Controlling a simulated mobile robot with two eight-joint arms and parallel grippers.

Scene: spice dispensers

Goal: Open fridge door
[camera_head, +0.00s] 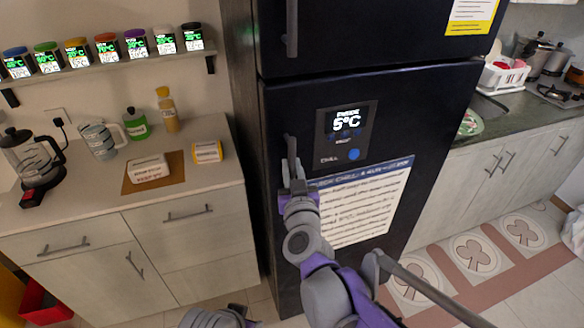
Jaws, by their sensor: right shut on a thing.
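The dark fridge (430,110) stands in the middle of the head view. Its lower door (289,235) appears closed and carries a display reading 5°C (346,121) and a paper sheet of text (365,205). The vertical door handle (290,147) is on the door's left side. My right gripper (293,180) is at the lower part of this handle and shut on it; the fingertips are small and partly hidden. The upper door has its own handle (291,28). My left gripper is not clearly visible; only a grey and purple part of mine shows at the bottom edge.
A counter (95,200) with a coffee maker (35,160), a jug (98,139) and bottles stands left of the fridge. A shelf of spice dispensers (107,47) hangs above it. Right are a sink counter (520,115) and a patterned floor mat (480,265).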

